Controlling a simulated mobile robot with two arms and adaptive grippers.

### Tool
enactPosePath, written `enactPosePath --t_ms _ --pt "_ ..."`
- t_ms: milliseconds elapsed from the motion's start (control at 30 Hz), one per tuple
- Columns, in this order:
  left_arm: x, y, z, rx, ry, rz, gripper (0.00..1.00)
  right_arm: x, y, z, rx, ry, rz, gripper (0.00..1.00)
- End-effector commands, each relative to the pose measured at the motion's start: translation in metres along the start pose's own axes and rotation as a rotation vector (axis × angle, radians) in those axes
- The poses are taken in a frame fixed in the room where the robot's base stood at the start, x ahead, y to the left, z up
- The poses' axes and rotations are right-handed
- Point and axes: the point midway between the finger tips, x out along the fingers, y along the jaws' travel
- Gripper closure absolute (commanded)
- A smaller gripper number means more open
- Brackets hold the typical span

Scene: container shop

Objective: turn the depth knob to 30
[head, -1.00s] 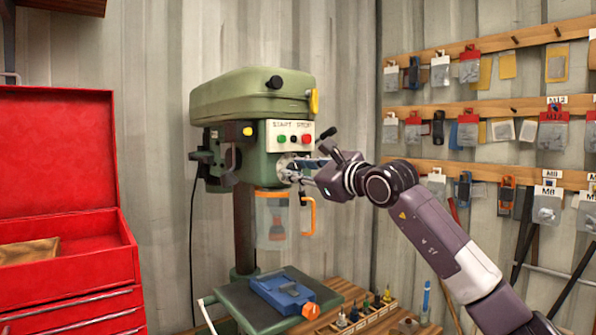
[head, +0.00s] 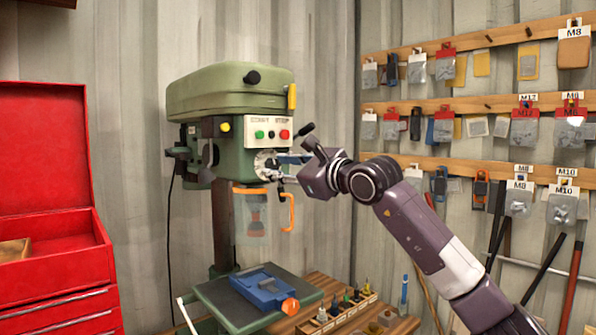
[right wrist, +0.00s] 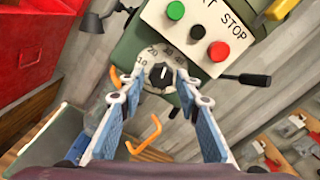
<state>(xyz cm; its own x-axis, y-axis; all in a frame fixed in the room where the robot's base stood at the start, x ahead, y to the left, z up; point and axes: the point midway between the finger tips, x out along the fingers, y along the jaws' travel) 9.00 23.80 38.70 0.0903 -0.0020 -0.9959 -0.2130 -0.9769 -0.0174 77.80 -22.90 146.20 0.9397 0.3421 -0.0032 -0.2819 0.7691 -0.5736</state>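The depth knob (right wrist: 162,75) is black with a white pointer line, in the middle of a pale dial (right wrist: 160,61) marked 10, 20, 30 and 40. The pointer points up in the right wrist view, between the 20 and the partly blurred 30; the exact reading is hard to tell. The dial sits on the front of the green drill press (head: 230,95), below the START and STOP buttons. My right gripper (right wrist: 160,90) is open, with its blue-padded fingers on either side of the knob and gaps to it. In the head view my right gripper (head: 277,167) partly hides the knob.
A clear guard (head: 251,220) with an orange handle (head: 290,212) hangs below the dial. A black lever (right wrist: 247,79) sticks out beside the button panel (head: 277,134). A blue vise (head: 262,287) sits on the press table. A red toolbox (head: 60,300) stands at left.

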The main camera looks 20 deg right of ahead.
Motion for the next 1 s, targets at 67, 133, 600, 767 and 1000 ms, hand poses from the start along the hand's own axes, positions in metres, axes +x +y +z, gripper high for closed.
enactPosePath --t_ms 67,133,600,767,1000 --pt "0.0 0.001 0.0 0.0 0.0 0.001 1.0 -0.014 -0.001 -0.001 -0.002 0.001 -0.002 0.69" --pt "0.0 0.001 -0.001 0.0 0.0 0.001 1.0 -0.028 -0.001 -0.002 -0.003 0.002 -0.002 0.69" --pt "0.0 0.002 -0.001 0.0 0.001 0.002 1.0 -0.1 0.001 -0.002 -0.001 0.004 0.001 0.69" --pt "0.0 0.002 -0.001 0.0 0.001 0.002 1.0 -0.103 0.001 -0.002 0.0 0.004 0.002 0.69" --pt "0.0 0.002 -0.001 0.0 0.001 0.002 1.0 -0.103 0.001 -0.002 0.0 0.004 0.002 0.69"
